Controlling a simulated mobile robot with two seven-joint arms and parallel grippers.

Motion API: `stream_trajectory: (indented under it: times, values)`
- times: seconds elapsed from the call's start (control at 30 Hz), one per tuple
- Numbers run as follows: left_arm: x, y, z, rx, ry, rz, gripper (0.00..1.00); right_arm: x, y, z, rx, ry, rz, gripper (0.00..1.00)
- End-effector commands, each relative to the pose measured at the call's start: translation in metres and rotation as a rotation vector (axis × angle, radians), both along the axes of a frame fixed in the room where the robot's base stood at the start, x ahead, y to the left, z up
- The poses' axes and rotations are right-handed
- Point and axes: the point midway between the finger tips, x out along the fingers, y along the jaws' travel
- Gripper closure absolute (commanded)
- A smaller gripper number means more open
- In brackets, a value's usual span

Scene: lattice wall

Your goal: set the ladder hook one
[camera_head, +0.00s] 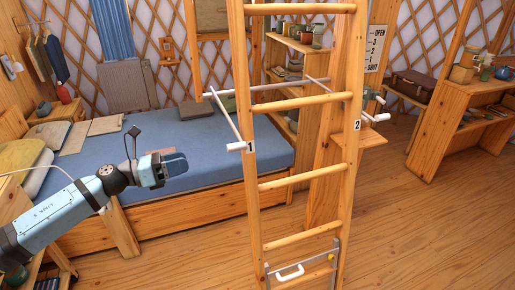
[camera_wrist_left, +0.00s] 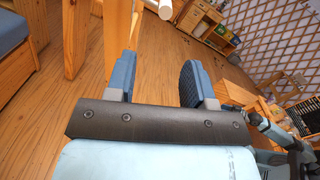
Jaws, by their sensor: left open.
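The wooden ladder (camera_head: 347,180) stands upright in the middle of the head view. Hook one, at the label 1 on its left rail, shows as a pale rod with a white end (camera_head: 236,146). Hook two, at label 2 on the right rail, also has a white end (camera_head: 381,117). My left gripper (camera_head: 182,165) is left of the ladder, apart from hook one, and it is empty. In the left wrist view its two fingers (camera_wrist_left: 160,80) stand apart. A white rod end (camera_wrist_left: 160,8) shows beyond them; I cannot tell which hook it is. My right gripper is not in view.
A bed with a blue cover (camera_head: 215,150) lies behind my left gripper and the ladder. A white handle (camera_head: 290,273) sits on a metal bracket low on the ladder. A sign (camera_head: 375,48) reads OPEN to SHUT. A desk (camera_head: 450,115) stands far right; floor is clear between.

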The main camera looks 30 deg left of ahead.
Motion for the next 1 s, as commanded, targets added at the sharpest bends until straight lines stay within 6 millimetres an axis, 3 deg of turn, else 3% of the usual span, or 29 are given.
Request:
stream_trajectory:
  times: [0.27, 1.0]
  values:
    - [0.009, -0.003, 0.013, 0.107, -0.059, -0.034, 0.52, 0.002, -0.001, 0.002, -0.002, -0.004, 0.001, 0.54]
    - [0.092, -0.073, 0.015, 0.101, -0.056, -0.030, 0.52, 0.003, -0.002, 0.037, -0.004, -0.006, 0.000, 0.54]
